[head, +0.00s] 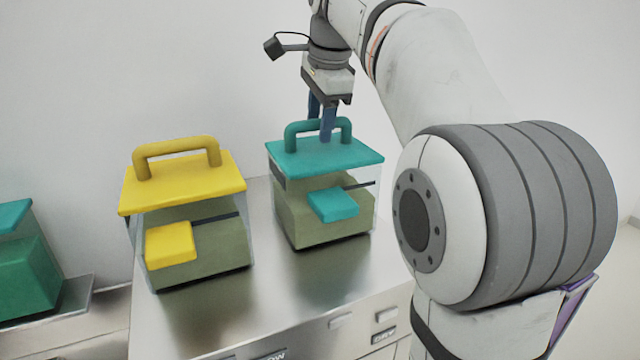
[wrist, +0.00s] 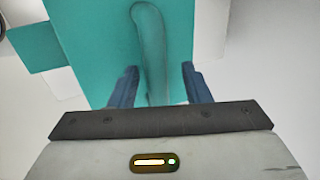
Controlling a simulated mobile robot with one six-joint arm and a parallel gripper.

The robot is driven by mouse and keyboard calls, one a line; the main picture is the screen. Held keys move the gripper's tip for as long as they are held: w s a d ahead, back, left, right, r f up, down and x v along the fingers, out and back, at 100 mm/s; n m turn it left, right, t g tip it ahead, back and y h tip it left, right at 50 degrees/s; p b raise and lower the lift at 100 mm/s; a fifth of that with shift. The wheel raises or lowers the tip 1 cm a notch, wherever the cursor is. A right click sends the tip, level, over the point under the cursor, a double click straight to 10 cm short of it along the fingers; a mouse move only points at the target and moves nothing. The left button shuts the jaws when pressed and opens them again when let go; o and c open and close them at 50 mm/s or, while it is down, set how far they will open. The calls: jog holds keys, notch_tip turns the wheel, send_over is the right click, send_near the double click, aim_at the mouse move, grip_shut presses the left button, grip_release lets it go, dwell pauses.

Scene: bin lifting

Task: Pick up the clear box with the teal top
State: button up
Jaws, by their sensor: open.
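The clear box with the teal top (head: 325,157) stands upright on the metal cabinet, right of the yellow-topped box. It has a raised teal handle (head: 296,135) and a teal block on its front. My gripper (head: 321,134) is above this box, pointing down, with its blue fingers at the handle. In the wrist view the handle (wrist: 150,50) runs between the two open fingers (wrist: 155,85), over the teal lid (wrist: 90,35). The fingers are apart and do not visibly close on the handle. The head view does not show whether they touch it.
A clear box with a yellow top (head: 180,182) and yellow handle stands to the left on the same metal cabinet (head: 300,285). A green box with a teal top (head: 25,265) is at the far left on a lower surface. A white wall is close behind.

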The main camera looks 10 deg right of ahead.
jog(key=shift+a+f, duration=0.1)
jog(key=shift+f, duration=0.5)
jog(key=shift+f, duration=0.1)
jog(key=shift+c, duration=0.2)
grip_shut()
dwell(1.0)
